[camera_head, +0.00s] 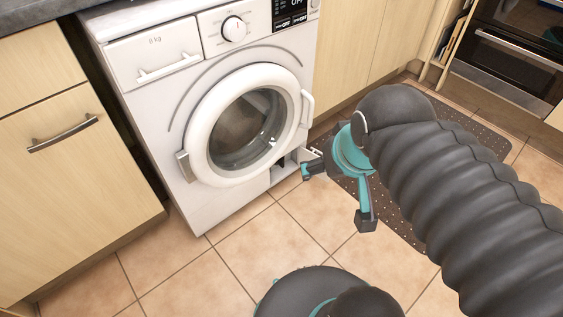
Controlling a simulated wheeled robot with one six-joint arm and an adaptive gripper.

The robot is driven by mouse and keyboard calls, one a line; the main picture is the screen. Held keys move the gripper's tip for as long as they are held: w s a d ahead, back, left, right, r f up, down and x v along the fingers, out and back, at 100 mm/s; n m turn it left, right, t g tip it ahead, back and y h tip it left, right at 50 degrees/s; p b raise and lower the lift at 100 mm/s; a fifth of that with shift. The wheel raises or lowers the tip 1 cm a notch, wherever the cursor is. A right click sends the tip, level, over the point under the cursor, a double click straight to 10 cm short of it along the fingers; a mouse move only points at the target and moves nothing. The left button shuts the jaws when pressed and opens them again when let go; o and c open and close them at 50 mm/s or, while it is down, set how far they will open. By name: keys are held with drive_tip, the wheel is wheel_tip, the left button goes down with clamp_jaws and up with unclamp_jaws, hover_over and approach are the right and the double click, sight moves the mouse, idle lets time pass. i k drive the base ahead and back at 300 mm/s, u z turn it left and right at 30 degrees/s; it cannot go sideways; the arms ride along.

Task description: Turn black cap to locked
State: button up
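The white washing machine (193,207) stands at the upper middle with its round door (204,150) shut. A small open compartment (285,173) shows low at its front right corner. A small dark part (281,161) shows inside it; it may be the black cap, but it is too small and shaded to tell its shape or turn position. My gripper (337,195) is in front and to the right of the compartment. Its two teal fingers with dark tips are spread apart, with nothing seen between them. The left fingertip appears close to the compartment in the picture; the gap in depth is unclear.
A dark dotted mat (480,131) lies on the tiled floor (185,275) beneath my arm. Wooden cabinets (75,180) flank the machine, and an oven (500,75) is at the top right.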

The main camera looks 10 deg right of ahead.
sight(280, 162)
drive_tip(key=u, duration=1.5)
drive_tip(key=k, duration=0.8)
drive_tip(key=z, duration=1.65)
drive_tip(key=i, duration=0.5)
